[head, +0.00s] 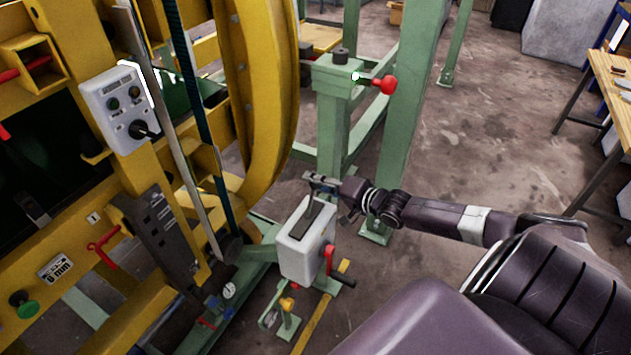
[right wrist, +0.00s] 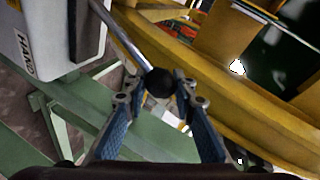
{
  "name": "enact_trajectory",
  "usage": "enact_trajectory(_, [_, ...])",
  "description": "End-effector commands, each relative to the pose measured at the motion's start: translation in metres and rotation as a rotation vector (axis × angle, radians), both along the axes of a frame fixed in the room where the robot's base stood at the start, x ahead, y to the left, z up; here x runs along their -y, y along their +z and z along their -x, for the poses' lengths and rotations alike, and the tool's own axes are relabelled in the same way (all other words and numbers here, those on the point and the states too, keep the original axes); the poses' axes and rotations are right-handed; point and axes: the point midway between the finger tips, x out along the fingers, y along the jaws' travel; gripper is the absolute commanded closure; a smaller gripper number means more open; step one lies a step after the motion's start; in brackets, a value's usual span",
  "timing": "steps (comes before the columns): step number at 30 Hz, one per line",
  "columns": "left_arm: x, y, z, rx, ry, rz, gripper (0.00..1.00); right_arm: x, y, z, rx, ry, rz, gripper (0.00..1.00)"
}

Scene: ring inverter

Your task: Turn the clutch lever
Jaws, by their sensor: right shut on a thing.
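The clutch lever is a metal rod (right wrist: 122,38) with a black ball knob (right wrist: 160,83), rising from a white box (head: 300,252). In the right wrist view the box (right wrist: 38,40) carries a HAND label and a dark slot. My right gripper (head: 320,181) is at the top of the lever in the head view. In the right wrist view its two blue-padded fingers (right wrist: 160,92) are closed on the knob from both sides. My left gripper is not in view.
A yellow machine frame with a large curved ring (head: 262,90) stands at left, with a grey control box (head: 118,105). A green post (head: 405,90) and a red-knobbed handle (head: 387,85) stand behind my right gripper. Open floor (head: 500,120) lies at right, before a wooden table (head: 612,85).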

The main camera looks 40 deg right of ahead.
Motion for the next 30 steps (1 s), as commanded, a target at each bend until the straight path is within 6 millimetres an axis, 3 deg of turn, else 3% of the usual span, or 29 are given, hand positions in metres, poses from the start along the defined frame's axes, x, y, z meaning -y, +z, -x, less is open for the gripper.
enact_trajectory(19, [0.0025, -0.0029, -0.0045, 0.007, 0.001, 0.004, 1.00, -0.0013, -0.0031, 0.0006, -0.021, -0.003, -0.053, 1.00])
enact_trajectory(20, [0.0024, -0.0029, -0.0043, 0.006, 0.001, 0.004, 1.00, -0.0013, -0.0031, 0.0006, -0.021, -0.003, -0.053, 0.75])
enact_trajectory(21, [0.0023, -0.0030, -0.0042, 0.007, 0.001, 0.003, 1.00, -0.0012, -0.0030, 0.0006, -0.021, -0.003, -0.053, 0.70])
enact_trajectory(25, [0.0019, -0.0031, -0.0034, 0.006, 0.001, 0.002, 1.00, -0.0013, -0.0031, 0.0006, -0.021, -0.002, -0.051, 0.57])
enact_trajectory(30, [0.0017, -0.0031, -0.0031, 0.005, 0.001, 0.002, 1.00, -0.0016, -0.0031, 0.0007, -0.020, 0.000, -0.049, 0.57])
